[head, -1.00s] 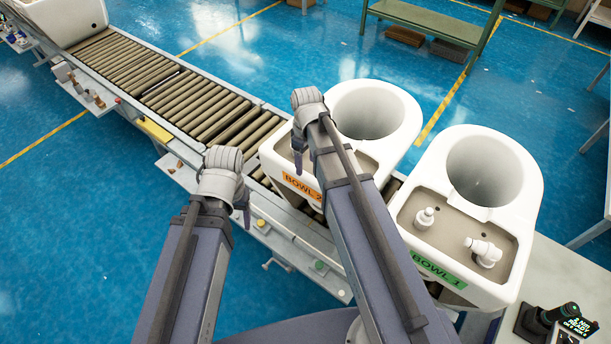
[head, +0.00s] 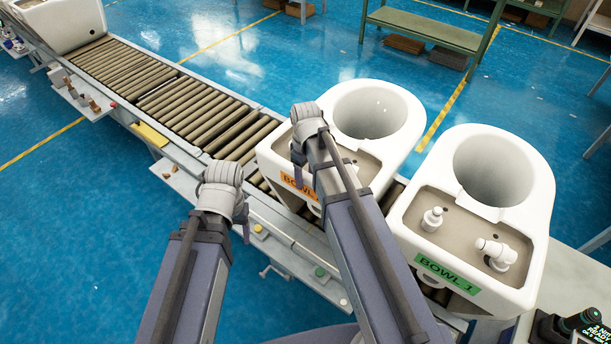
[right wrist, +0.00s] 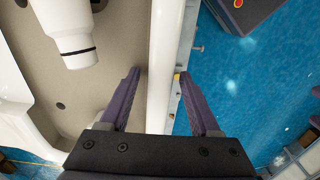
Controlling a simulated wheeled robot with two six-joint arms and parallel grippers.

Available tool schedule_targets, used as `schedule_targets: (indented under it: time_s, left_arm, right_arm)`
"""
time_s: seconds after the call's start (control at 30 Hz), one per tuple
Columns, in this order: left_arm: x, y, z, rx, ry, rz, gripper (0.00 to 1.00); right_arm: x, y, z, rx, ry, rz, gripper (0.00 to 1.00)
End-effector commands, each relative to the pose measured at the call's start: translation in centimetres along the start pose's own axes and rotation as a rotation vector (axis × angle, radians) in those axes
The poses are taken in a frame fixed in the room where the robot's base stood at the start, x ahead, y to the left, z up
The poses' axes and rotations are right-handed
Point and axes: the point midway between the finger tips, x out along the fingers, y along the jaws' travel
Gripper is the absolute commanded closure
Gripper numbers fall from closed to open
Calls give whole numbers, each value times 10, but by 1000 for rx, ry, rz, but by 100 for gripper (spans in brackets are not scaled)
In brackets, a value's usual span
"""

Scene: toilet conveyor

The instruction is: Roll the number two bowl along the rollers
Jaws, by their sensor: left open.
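The number two bowl (head: 410,120) is a white toilet bowl with an orange label, upright on the rollers. My right arm hides part of its front and label. My right gripper (head: 297,158) is at the bowl's left front edge. In the right wrist view its two fingers (right wrist: 160,98) are apart, with the bowl's white wall (right wrist: 163,45) running between them; I cannot tell whether they touch it. My left gripper (head: 244,222) is open and empty, left of the bowl near the conveyor's front side. The rollers (head: 200,108) run away to the upper left.
Bowl 1 (head: 545,195), with a green label, stands close to the right of the number two bowl. Another white bowl (head: 65,25) sits at the conveyor's far end. The rollers between are clear. A control box (head: 570,325) is at lower right.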

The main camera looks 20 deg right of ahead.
Motion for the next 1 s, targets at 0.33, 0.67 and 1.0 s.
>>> schedule_targets:
  time_s: [0.33, 0.67, 1.0]
  left_arm:
    - [0, 0, 0, 0, 0, 0, 32]
    - [0, 0, 0, 0, 0, 0, 32]
    - [0, 0, 0, 0, 0, 0, 32]
  right_arm:
    - [0, 0, 0, 0, 0, 0, 78]
    - [0, 0, 0, 0, 0, 0, 100]
    - [0, 0, 0, 0, 0, 0, 100]
